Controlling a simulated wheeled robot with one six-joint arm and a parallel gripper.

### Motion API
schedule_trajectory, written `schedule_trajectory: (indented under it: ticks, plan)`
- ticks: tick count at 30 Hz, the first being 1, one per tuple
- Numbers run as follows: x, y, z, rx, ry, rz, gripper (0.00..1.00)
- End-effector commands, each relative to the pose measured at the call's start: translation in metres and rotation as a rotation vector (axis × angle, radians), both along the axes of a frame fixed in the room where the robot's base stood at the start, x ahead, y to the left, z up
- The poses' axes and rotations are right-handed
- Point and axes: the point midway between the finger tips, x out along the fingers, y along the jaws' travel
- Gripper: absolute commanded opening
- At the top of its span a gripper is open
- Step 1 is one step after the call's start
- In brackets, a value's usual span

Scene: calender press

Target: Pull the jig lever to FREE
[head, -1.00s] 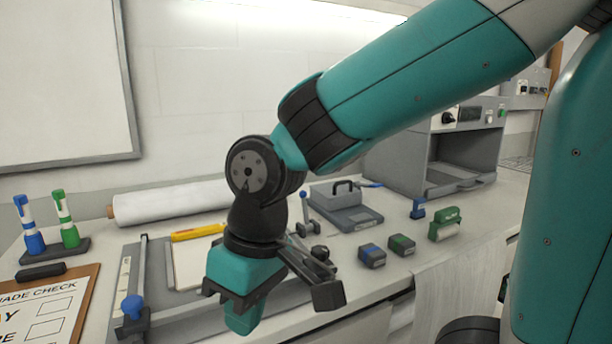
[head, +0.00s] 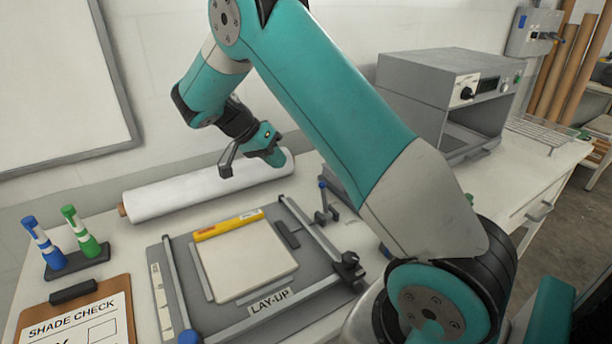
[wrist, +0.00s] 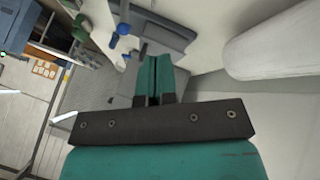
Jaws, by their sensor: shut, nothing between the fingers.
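The lay-up jig (head: 215,326) is a grey board on the bench, with metal rails and a pale sheet on it. A small upright lever with a blue ball tip (head: 323,186) stands just behind its right rear corner. A second blue knob (head: 188,337) is at the jig's front left, cut by the picture edge. I see no FREE marking. My gripper (head: 277,158) is shut and empty, raised above the white roll behind the jig, to the left of the upright lever and apart from it. In the wrist view its teal fingers (wrist: 153,78) are together, with blue-tipped parts beyond them.
A white roll (head: 200,187) lies along the back wall. A grey oven-like box (head: 430,85) stands at the back right. Marker pens (head: 75,230) and a clipboard (head: 115,300) are at left. My arm hides the bench right of the jig.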

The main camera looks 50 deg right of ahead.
Motion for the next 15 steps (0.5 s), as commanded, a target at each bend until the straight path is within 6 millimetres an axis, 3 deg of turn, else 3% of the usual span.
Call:
schedule_trajectory:
  ticks: [9,15]
  plan:
    - [-0.024,-0.036,-0.053,0.002,0.006,-0.001,0.0]
    - [-0.049,-0.044,-0.05,0.003,0.002,0.002,0.0]
